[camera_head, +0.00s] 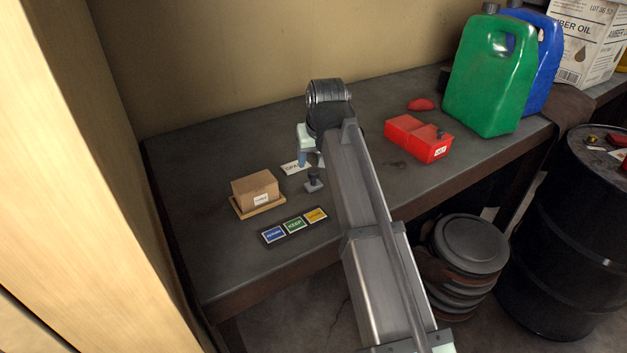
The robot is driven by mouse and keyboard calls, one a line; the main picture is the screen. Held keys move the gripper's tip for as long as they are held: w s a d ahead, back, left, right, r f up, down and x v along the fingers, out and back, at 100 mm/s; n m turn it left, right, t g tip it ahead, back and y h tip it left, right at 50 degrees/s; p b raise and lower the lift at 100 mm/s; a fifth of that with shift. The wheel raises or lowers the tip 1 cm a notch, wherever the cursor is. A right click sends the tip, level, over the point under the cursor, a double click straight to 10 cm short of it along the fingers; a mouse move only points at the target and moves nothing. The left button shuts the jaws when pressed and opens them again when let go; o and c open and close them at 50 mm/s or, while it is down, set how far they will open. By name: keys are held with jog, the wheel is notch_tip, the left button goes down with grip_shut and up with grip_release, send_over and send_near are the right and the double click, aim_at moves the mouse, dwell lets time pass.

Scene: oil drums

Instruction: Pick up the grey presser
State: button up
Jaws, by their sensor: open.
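The grey presser (314,184) looks like a small dark grey block with a knob on top. It stands on the workbench (200,165), just left of my arm. My gripper (311,162) hangs behind the presser in the picture, pointing down. One blue-tipped finger shows, and the other is mostly hidden behind my arm. The gripper is open with nothing seen in it, and it appears apart from the presser. A white card with lettering (293,168) lies near the visible finger.
A cardboard box (255,188) on a tray is left of the presser. A strip of blue, green and yellow labels (294,225) lies in front. Right are a red bin (405,130), a red object (420,104), a green jug (485,75) and a black drum (565,255).

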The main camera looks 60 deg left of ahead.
aim_at(314, 170)
jog(key=shift+x, duration=3.4)
jog(key=shift+s+d+f, duration=0.1)
jog(key=shift+d, duration=0.1)
jog(key=shift+c, duration=0.4)
jog(key=c, duration=1)
notch_tip(314, 170, up, 10)
jog(key=shift+r, duration=0.1)
jog(key=shift+c, duration=0.2)
